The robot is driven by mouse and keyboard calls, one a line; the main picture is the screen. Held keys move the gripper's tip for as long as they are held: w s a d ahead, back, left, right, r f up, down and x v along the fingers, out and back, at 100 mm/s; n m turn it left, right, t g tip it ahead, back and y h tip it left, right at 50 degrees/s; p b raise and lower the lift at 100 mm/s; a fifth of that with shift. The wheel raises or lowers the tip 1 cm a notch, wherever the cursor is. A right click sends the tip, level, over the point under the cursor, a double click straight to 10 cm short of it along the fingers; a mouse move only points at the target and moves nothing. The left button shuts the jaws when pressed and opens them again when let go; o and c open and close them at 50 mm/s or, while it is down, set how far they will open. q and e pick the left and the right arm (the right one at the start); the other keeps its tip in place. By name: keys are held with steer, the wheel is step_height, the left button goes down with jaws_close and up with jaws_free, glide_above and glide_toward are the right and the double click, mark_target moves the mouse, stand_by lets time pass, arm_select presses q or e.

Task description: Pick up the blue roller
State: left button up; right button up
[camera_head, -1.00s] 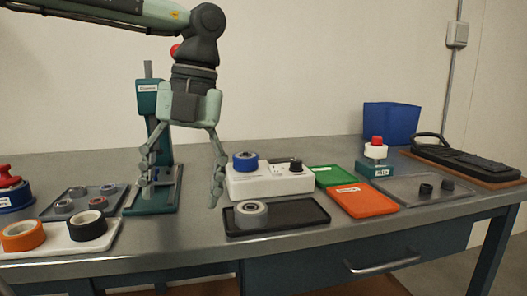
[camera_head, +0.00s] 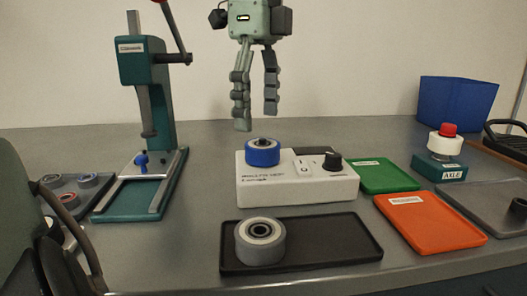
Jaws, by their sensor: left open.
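The blue roller (camera_head: 262,153) is a short blue wheel with a grey and black hub. It sits on the left part of the top of a white box-shaped device (camera_head: 285,190). My left gripper (camera_head: 257,118) is open and empty, its two fingers pointing down above the blue roller. A gap shows between the fingertips and the roller. My right gripper is not in view.
A grey roller (camera_head: 260,241) lies on a black tray (camera_head: 340,243) in front of the device. A teal press (camera_head: 150,95) stands at left. Green (camera_head: 388,175) and orange (camera_head: 430,222) trays, an axle stand (camera_head: 440,168) and a blue bin (camera_head: 457,104) are at right.

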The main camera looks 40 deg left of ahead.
mark_target(263, 152)
arm_select(q)
steer(key=f, duration=0.5)
steer(key=shift+w+a, duration=0.2)
steer(key=shift+w, duration=0.05)
steer(key=shift+r, duration=0.1)
steer(key=c, duration=1.3)
